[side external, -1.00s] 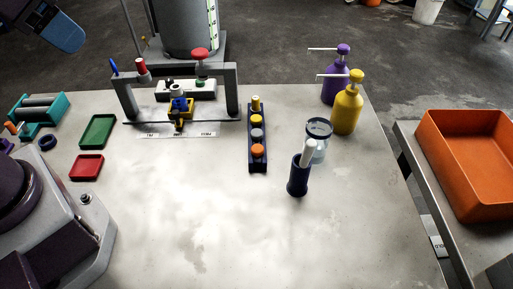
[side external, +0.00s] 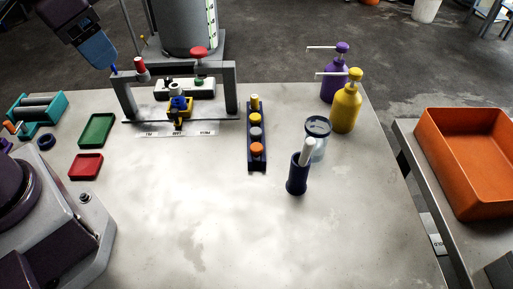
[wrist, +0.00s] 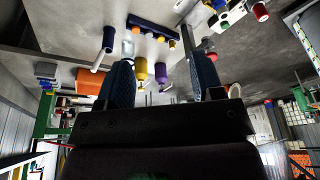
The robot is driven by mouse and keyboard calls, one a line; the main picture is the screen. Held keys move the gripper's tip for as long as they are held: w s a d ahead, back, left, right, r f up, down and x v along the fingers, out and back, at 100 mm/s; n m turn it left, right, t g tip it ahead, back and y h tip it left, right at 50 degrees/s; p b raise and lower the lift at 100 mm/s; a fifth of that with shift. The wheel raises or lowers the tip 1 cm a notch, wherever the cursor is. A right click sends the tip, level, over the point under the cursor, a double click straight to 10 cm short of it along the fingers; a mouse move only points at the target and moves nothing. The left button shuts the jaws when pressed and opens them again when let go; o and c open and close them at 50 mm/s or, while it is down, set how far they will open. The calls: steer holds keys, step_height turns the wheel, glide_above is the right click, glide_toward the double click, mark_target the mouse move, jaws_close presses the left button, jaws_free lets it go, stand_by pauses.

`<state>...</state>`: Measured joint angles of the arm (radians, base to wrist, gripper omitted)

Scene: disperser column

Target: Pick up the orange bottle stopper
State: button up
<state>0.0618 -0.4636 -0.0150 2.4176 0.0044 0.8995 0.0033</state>
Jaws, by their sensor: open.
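The orange stopper (side external: 257,149) is a round cap at the front end of a narrow dark rack (side external: 249,165). A grey cap and a yellow cap sit behind it in the same rack. My gripper (side external: 108,66) is at the upper left, above the left end of the grey frame and well away from the stopper. In the wrist view, my gripper (wrist: 162,60) shows two blue fingers spread apart with nothing held between them.
A dark cup (side external: 297,185) with a white rod and a glass jar (side external: 318,128) stand right of the rack. Yellow (side external: 346,110) and purple (side external: 333,84) pump bottles stand behind. The grey frame (side external: 231,95) stands left of the rack. The front table is clear.

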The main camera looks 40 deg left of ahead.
steer(key=w+d+f+m+g, duration=0.3)
steer(key=w+d+f+m, duration=0.25)
steer(key=w, duration=0.35)
steer(key=m, duration=1.2)
glide_above(257, 146)
step_height(257, 146, down, 11)
steer(key=shift+n, duration=0.25)
step_height(257, 146, down, 12)
steer(key=shift+f, duration=0.15)
steer(key=c, duration=1)
